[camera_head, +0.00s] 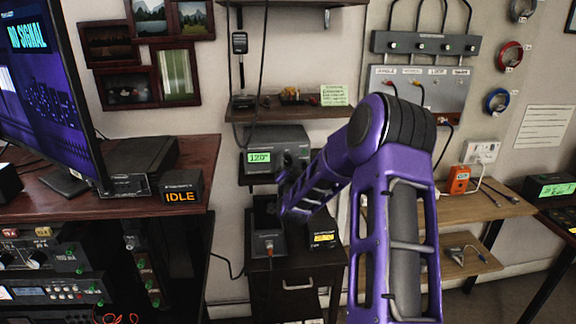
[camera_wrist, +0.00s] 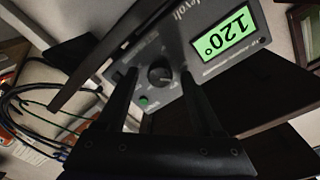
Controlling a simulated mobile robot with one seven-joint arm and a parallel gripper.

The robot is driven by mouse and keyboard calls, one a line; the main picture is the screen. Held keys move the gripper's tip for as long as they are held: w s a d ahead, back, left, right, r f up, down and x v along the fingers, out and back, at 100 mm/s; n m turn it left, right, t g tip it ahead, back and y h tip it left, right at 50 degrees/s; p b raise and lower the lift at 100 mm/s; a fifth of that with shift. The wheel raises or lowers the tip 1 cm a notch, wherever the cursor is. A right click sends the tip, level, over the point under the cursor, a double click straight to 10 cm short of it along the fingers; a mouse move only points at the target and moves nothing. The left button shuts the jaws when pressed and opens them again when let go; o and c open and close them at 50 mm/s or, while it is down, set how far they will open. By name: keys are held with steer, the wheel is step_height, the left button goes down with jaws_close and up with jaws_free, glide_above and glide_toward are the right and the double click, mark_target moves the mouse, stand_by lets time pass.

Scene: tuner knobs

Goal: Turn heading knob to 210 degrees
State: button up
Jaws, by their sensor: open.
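The grey heading box (camera_head: 275,138) stands on a shelf at the centre of the head view, and its green display (camera_head: 260,157) reads 120°. In the wrist view, the box appears tilted, with the display (camera_wrist: 226,35) at upper right reading 120°. The black round heading knob (camera_wrist: 160,75) sits on its front panel beside a small green button (camera_wrist: 143,101). My gripper (camera_wrist: 158,74) is open, with one finger on either side of the knob; I cannot tell whether they touch it. In the head view, my gripper (camera_head: 290,168) hides the knob.
Below the box, a dark open-topped unit (camera_head: 268,245) and a device with a yellow display (camera_head: 323,237) stand on a black cabinet. A shelf (camera_head: 290,112) is above the box. A desk with a monitor (camera_head: 50,85) is at left, and a wooden bench (camera_head: 475,205) at right.

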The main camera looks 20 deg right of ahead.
jaws_close()
steer(key=shift+f+m+b, duration=0.1)
steer(key=shift+m+b, duration=0.3)
steer(key=shift+b, duration=0.3)
steer(key=shift+m+b, duration=0.3)
steer(key=shift+b, duration=0.1)
steer(key=m+b, duration=0.2)
steer(key=b, duration=0.1)
steer(key=shift+d+f, duration=0.1)
steer(key=m+b, duration=0.2)
steer(key=m, duration=0.3)
steer(key=m+b, duration=0.1)
steer(key=shift+r+g+y, duration=0.25)
steer(key=shift+g+y, duration=0.05)
steer(key=shift+m, duration=1.6)
